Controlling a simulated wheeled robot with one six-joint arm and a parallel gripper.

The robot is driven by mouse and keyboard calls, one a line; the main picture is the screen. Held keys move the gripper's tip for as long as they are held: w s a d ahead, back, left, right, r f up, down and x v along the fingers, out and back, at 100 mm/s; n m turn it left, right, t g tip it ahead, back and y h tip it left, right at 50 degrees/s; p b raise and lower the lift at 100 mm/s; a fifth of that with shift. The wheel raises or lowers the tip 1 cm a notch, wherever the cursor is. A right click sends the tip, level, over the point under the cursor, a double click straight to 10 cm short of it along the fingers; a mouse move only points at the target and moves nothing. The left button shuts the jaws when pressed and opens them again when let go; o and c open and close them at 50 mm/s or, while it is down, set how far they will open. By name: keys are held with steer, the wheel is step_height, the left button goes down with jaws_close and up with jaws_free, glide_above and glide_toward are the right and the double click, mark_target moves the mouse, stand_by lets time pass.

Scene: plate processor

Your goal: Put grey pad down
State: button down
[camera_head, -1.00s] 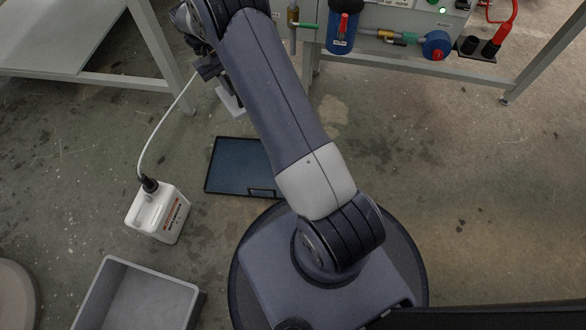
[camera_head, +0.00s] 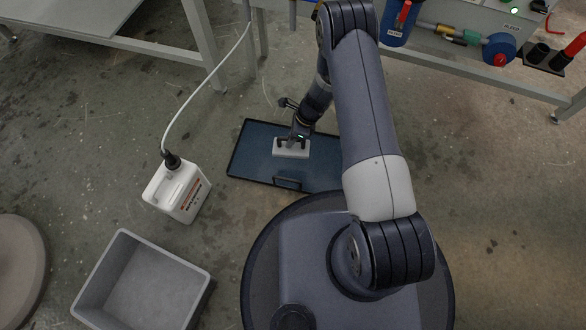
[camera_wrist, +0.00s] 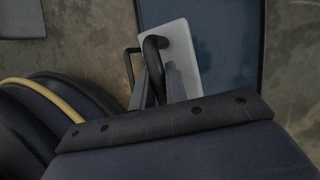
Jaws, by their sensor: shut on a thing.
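The grey pad (camera_head: 291,153) is a flat, light block with a dark handle on top. It is over the blue-topped, black-rimmed tray (camera_head: 248,163) on the floor; I cannot tell whether it touches the tray. My gripper (camera_head: 296,141) is above the pad and shut on its handle. In the wrist view the pad (camera_wrist: 196,62) shows pale beside the blue tray (camera_wrist: 232,40), with the curved dark handle between the fingers of my gripper (camera_wrist: 160,85). My arm hides the tray's right end.
A white jug (camera_head: 178,190) with a white hose (camera_head: 204,88) stands left of the tray. An empty grey bin (camera_head: 144,283) sits at the front left. A bench with a blue filter (camera_head: 398,24) and valves is at the back right. The floor on the right is clear.

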mark_target(290, 150)
steer(key=f, duration=0.1)
steer(key=f+m, duration=0.1)
steer(key=s+f+m+t, duration=0.1)
steer(key=shift+s+d, duration=0.1)
steer(key=shift+d, duration=0.2)
step_height(290, 150, down, 10)
steer(key=b, duration=0.5)
steer(key=shift+r, duration=0.2)
steer(key=c, duration=1.4)
jaws_free()
steer(key=p+v, duration=0.5)
steer(key=v, duration=0.7)
